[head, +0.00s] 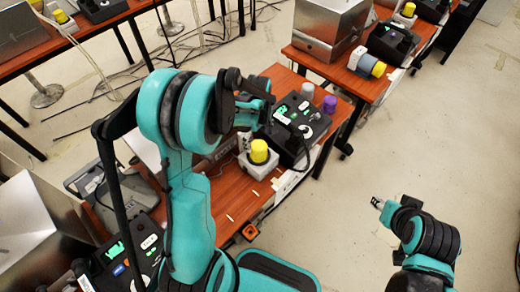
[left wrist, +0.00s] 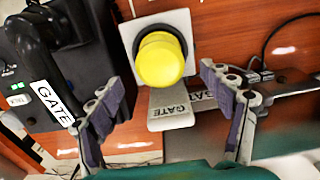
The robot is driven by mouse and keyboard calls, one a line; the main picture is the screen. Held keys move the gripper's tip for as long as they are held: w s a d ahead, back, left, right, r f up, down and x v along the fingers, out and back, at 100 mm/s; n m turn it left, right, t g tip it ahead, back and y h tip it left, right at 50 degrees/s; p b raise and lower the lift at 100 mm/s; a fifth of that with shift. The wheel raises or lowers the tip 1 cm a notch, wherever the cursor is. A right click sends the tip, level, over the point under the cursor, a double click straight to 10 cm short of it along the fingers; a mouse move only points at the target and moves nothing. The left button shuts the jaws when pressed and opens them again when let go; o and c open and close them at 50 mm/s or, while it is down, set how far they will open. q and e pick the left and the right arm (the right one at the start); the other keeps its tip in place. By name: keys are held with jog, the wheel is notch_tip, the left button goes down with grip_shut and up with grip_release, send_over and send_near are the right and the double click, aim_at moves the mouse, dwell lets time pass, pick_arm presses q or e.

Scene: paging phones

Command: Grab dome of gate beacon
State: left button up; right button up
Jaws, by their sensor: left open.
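The gate beacon has a yellow dome (head: 259,151) on a pale square base (head: 258,166), standing on a wooden table. In the left wrist view the dome (left wrist: 160,60) shows upper centre, with a GATE label (left wrist: 172,112) on the plate beside it. My left gripper (left wrist: 161,78) is open, its two padded fingers on either side of the dome in the picture, with no contact visible. In the head view my left gripper (head: 256,98) is above and beyond the beacon, partly hidden by its own arm. My right gripper (head: 378,203) is over the floor at right; its jaw opening is unclear.
A black paging phone (head: 298,128) stands close beside the beacon; its GATE-labelled handset (left wrist: 48,95) is near my left finger. Floor is clear at right.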

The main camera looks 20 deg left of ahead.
aim_at(259, 145)
pick_arm(q)
notch_tip(259, 145, down, 5)
jog(key=shift+f+b, duration=0.1)
jog(key=shift+b, duration=0.9)
jog(key=shift+c, duration=0.4)
jog(key=c, duration=1.2)
jog(key=shift+r, duration=0.2)
